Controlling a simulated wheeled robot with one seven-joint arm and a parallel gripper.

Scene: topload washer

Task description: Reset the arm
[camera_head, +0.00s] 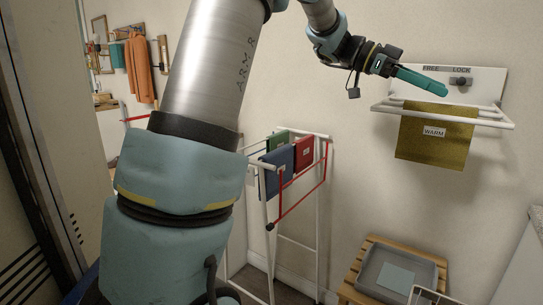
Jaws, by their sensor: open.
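My arm rises large through the left middle of the head view, bends out of the top edge, and comes back down at the upper right. My gripper (424,81) has teal fingers pointing right and slightly down. It is open, and I see nothing between its fingers. They lie nearly in line with the view, so the gap is hard to see. The gripper appears in front of or just above the white wall rack (490,117), left of the lock slider (460,81). Whether it touches the rack cannot be told.
A mustard towel marked WARM (433,148) hangs on the wall rack. A drying stand (318,215) with coloured cloths stands below, behind my arm. A grey tray (427,268) sits on a wooden stool (363,250). An orange garment (140,70) hangs at upper left. Bare wall lies between.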

